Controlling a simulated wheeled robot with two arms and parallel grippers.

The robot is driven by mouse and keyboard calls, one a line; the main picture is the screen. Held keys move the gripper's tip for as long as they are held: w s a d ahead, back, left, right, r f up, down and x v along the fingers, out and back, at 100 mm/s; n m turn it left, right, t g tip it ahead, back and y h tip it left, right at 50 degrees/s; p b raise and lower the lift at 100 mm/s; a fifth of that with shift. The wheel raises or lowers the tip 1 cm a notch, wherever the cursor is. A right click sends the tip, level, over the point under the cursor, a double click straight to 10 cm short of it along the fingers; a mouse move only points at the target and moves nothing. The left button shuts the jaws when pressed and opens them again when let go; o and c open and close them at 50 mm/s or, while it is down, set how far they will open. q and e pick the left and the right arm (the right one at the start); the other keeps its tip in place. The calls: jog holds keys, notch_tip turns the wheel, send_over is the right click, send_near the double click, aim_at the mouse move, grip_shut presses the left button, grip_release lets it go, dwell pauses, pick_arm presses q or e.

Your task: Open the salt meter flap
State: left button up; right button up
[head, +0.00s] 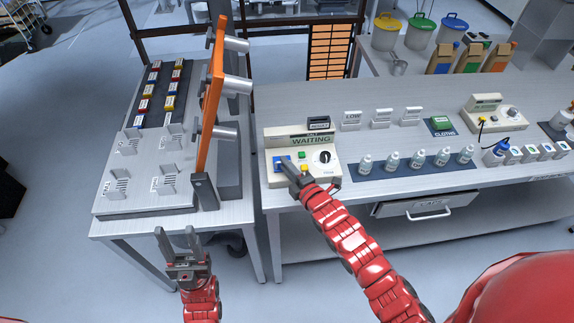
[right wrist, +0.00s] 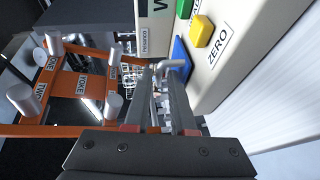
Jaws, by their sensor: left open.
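The salt meter (head: 299,141) is a pale box with a display reading WAITING, at the left end of the long bench. Its blue part (head: 279,161) is at the front left; it also shows in the right wrist view (right wrist: 180,50). A bent metal handle (right wrist: 178,65) is beside the blue part, at my right fingertips. My right gripper (head: 286,166) is over the meter's front left, with a gap between its fingers (right wrist: 160,78); contact with the handle is unclear. My left gripper (head: 177,238) is open and empty in front of the left table.
The meter has green and yellow buttons (head: 302,166) and a dial (head: 323,157). An orange upright frame (head: 211,90) with metal pegs stands on the left table (head: 105,188). Small bottles (head: 391,161) stand right of the meter. Floor shows between the tables.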

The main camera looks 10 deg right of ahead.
grip_shut()
